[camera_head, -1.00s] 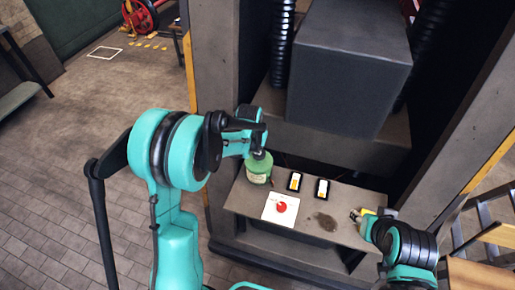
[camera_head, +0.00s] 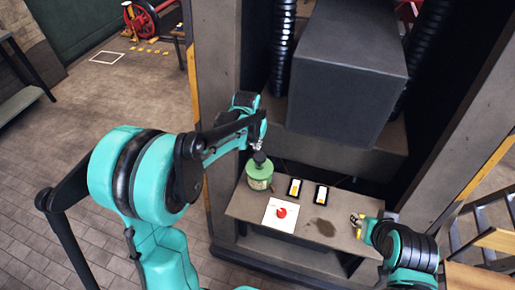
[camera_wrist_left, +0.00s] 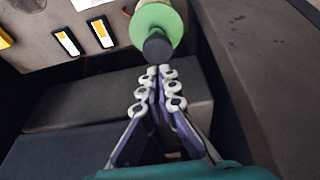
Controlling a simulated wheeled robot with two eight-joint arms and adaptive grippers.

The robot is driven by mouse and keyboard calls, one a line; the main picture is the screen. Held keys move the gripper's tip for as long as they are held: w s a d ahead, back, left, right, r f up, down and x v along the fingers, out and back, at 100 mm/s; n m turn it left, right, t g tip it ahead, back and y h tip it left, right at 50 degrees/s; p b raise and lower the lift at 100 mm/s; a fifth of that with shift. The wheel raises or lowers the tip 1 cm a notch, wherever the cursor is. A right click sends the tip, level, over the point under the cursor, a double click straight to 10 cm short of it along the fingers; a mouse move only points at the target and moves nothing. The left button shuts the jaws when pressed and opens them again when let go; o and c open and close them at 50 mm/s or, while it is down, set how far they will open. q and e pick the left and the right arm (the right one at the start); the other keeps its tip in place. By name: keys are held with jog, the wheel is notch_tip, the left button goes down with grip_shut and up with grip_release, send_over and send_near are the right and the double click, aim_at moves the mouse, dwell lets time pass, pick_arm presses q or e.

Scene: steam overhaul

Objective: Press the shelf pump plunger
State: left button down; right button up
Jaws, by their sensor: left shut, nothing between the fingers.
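The green pump bottle (camera_head: 259,178) with a pale label stands upright at the left end of the shelf (camera_head: 240,205). Its dark plunger top (camera_head: 260,157) points up. In the left wrist view the bottle (camera_wrist_left: 158,17) is seen from above with the black plunger cap (camera_wrist_left: 157,47) toward me. My left gripper (camera_head: 260,143) is shut and empty, with its tips (camera_wrist_left: 160,70) right at the cap; whether they touch cannot be told. My right gripper (camera_head: 356,219) hangs at the shelf's right end, small in view; its fingers are unclear.
A big grey box (camera_head: 348,75) overhangs the shelf's back.

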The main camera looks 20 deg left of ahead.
pick_arm(q)
jog(key=shift+v, duration=1.5)
jog(key=r+p, duration=0.1)
jog(key=d+r+p, duration=0.1)
jog(key=r+p, duration=0.1)
jog(key=shift+s+r, duration=0.15)
jog(key=shift+r, duration=0.15)
jog(key=shift+f, duration=0.15)
jog(key=b, duration=0.1)
send_near(260, 156)
jog(key=x, duration=0.5)
jog(key=shift+w+d, duration=0.1)
jog(key=shift+w, duration=0.25)
jog(key=shift+f, duration=0.75)
